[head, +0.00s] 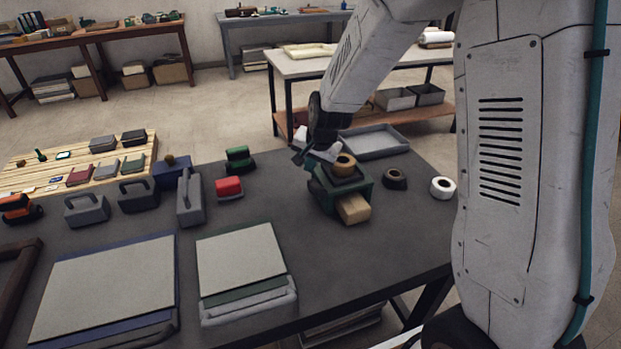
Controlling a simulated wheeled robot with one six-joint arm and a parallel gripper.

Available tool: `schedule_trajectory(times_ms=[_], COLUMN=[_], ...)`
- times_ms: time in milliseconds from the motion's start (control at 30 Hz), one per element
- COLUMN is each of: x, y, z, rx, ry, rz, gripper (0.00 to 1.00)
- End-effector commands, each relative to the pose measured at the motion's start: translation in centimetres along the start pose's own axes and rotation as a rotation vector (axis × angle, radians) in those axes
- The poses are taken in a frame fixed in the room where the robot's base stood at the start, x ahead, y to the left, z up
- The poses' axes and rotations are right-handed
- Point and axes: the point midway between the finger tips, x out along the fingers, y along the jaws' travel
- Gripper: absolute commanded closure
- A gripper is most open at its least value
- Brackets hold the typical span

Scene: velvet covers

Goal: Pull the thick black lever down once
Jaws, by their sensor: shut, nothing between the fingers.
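I cannot clearly pick out a thick black lever. A dark green box-like device (326,192) stands on the dark table, with a tan roll (345,165) on top and a tan block (353,208) sticking out of its front. Its upper part is dark, and my gripper hides some of it. My gripper (318,153) is at the upper left of this device, close to the roll. It is shut and holds nothing. Whether it touches the device I cannot tell.
A black roll (395,179) and a white roll (443,188) lie right of the device. A grey tray (374,142) is behind it. A red block (229,187) and a green-and-black block (239,160) are to the left. Flat boards (240,256) lie in front; the right front of the table is clear.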

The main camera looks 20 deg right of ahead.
Motion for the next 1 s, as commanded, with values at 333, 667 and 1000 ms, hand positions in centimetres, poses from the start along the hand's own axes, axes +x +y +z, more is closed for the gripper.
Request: schedule_trajectory(times_ms=[333,667,1000], x=[0.25,0.58,0.74], y=[0.19,0.44,0.54], z=[0.2,0.45,0.57], rx=[0.001,0.0,0.0], ry=[-0.001,0.0,-0.001], rz=[0.001,0.0,0.0], gripper=[1.0,1.0,1.0])
